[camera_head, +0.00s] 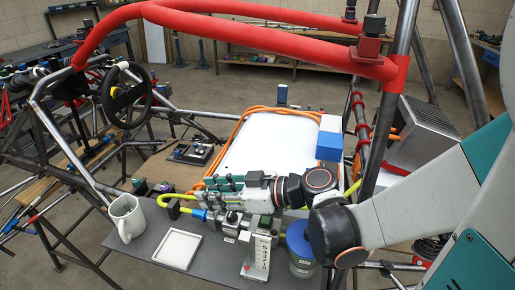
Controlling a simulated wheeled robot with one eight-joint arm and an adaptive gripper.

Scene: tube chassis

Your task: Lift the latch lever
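My arm comes in from the right and bends at dark joints. My gripper (212,190) points left, low over the rear part of the grey work plate. It is small in the picture and merges with the dark and green parts around it, so its finger opening is unclear. Beneath and beside it is a grey metal fitting assembly (231,217) with a blue connector (198,214) on its left end. I cannot pick out the latch lever for certain; it may be among these parts or hidden by the gripper. I cannot tell whether the gripper touches anything.
A white mug (127,217) and a white square tray (180,249) are at the plate's left. A numbered upright block (256,256) and a blue-lidded jar (301,248) stand in front of my arm. A blue-and-white box (329,138) sits on the white panel (264,142). Red-padded tubes (255,35) cross above.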

